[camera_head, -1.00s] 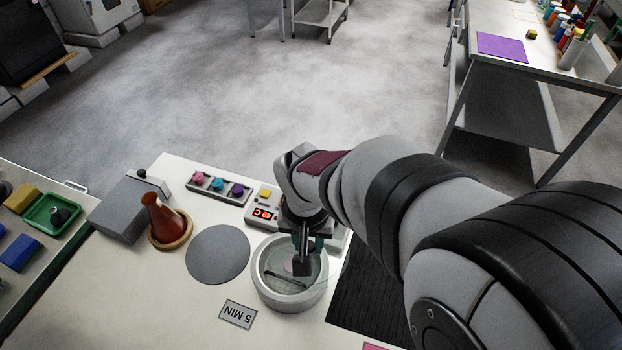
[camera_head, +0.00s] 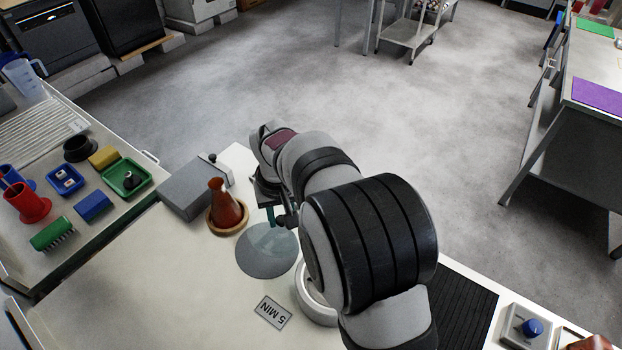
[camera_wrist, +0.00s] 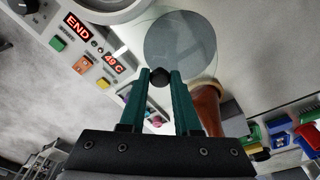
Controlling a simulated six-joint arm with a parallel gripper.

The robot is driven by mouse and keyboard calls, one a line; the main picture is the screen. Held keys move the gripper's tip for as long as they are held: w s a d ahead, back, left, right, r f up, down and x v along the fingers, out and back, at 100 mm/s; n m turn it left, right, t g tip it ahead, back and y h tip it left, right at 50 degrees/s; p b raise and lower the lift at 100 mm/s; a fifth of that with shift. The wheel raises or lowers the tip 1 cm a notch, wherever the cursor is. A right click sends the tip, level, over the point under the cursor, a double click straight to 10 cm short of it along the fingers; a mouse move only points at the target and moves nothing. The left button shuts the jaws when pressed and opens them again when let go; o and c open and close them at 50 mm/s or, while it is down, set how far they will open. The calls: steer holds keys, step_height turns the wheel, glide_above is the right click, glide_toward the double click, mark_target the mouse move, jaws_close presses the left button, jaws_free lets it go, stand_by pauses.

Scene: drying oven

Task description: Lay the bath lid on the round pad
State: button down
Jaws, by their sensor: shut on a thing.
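My gripper (camera_wrist: 160,82) is shut on the dark round knob (camera_wrist: 160,77) of the bath lid. The lid (camera_wrist: 136,42) is a clear glass disc, and its rim shows faintly in the wrist view. In the head view the gripper (camera_head: 277,217) is at the far side of the round pad (camera_head: 266,262), partly behind my arm. The pad is a flat grey disc; it also shows through the glass in the wrist view (camera_wrist: 188,38). The lid overlaps the pad in both views; I cannot tell whether they touch. The white bath (camera_head: 308,302) is largely hidden by my arm.
An orange-brown flask (camera_head: 223,208) stands on a cork ring just left of the pad, with a grey box (camera_head: 190,185) behind it. A "5 MIN" card (camera_head: 274,311) lies in front. The control panel reads END and 49 C (camera_wrist: 114,63). The bench's front left is clear.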

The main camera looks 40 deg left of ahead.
mark_target(263, 223)
steer(key=shift+n, duration=0.6)
steer(key=a, duration=0.1)
steer(key=s+a+f, duration=0.2)
steer(key=shift+a, duration=0.3)
steer(key=f, duration=0.8)
steer(key=shift+s+a, duration=0.1)
steer(key=shift+a, duration=0.1)
steer(key=shift+f, duration=0.1)
steer(key=c, duration=0.6)
jaws_free()
